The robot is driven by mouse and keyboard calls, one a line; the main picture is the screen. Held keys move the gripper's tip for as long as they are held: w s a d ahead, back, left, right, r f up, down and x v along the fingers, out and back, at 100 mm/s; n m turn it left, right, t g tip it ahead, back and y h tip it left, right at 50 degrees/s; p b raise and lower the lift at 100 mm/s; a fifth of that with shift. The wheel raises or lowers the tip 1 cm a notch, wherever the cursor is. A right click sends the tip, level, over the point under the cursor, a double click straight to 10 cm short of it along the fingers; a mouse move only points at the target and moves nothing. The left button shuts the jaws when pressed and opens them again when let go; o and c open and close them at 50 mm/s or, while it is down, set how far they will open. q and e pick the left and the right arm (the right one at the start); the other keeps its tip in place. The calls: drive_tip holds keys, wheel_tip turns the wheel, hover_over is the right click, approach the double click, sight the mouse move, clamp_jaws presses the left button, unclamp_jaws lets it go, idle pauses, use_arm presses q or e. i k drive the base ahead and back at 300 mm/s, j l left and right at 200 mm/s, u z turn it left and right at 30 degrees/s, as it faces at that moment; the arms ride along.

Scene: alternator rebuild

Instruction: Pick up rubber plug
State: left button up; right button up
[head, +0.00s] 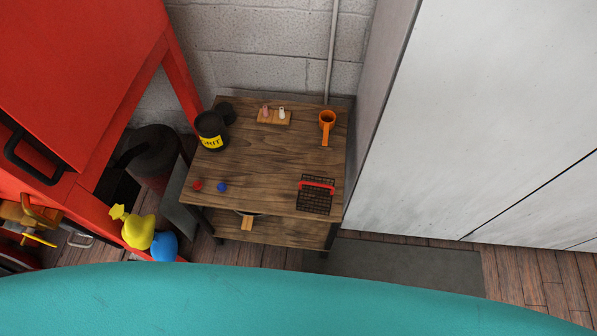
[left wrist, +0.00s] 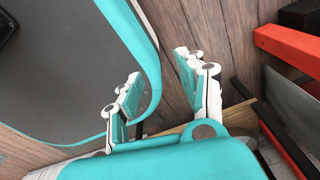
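On the wooden table (head: 265,160) in the head view, a small red piece (head: 197,185) and a small blue piece (head: 221,187) lie near the front left. A pink piece (head: 265,110) and a white piece (head: 282,112) stand on a small wooden block (head: 274,119) at the back. All are too small to tell which is the rubber plug. My left gripper (left wrist: 156,68) is open and empty in the left wrist view, above the floor and apart from the table pieces. My right gripper is in neither view.
A red cabinet (head: 75,75) is left, a white wall-like panel (head: 480,110) right. The table's middle is clear.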

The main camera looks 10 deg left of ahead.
sight(197, 185)
drive_tip(key=u, duration=1.25)
